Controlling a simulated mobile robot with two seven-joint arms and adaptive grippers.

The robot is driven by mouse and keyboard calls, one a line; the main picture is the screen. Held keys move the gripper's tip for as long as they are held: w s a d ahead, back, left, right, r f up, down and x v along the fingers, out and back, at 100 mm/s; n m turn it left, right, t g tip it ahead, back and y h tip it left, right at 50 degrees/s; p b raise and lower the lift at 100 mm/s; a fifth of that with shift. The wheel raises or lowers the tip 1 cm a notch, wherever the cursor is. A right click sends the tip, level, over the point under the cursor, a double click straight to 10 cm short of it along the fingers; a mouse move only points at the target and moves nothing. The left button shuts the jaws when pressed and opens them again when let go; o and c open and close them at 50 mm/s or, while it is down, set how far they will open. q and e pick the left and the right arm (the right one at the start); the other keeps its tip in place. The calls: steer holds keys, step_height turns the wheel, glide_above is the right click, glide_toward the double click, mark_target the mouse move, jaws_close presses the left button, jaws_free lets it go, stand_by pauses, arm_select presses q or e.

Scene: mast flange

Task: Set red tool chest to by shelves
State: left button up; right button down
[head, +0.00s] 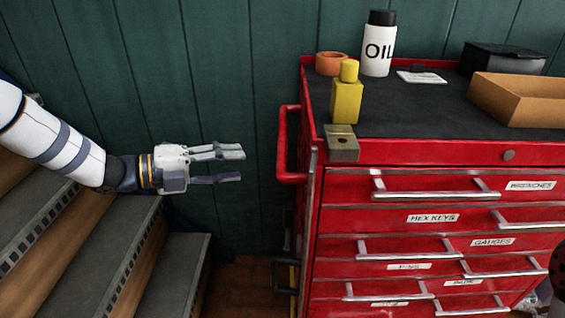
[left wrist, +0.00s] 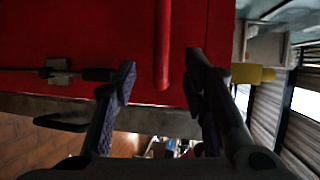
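The red tool chest (head: 430,185) stands on the right in the head view. It has labelled drawers, silver pulls and a dark top. A red side handle (head: 284,145) sticks out from its left side. My left gripper (head: 241,166) is open and empty, left of this handle and apart from it. In the left wrist view the handle (left wrist: 162,45) appears as a red bar ahead of the gap between the open fingers (left wrist: 160,65). The chest's red side (left wrist: 80,25) fills much of that view. My right gripper is not in view.
On the chest top are an oil bottle (head: 378,45), a yellow bottle (head: 347,98), an orange ring (head: 331,63), a cardboard tray (head: 520,100) and a black box (head: 502,58). Stairs (head: 95,235) rise at left. A green wall (head: 220,60) stands behind. Little floor shows between stairs and chest.

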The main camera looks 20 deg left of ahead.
mark_target(282, 160)
arm_select(q)
steer(key=shift+m, duration=0.3)
steer(key=b+x, duration=0.1)
steer(key=x, duration=1)
steer(key=shift+d+b, duration=0.2)
steer(key=shift+b, duration=0.1)
steer(key=shift+w+d, duration=0.25)
steer(key=shift+w, duration=0.05)
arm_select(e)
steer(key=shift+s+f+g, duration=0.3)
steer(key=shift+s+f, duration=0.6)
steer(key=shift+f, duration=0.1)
arm_select(q)
steer(key=shift+r, duration=0.1)
jaws_close()
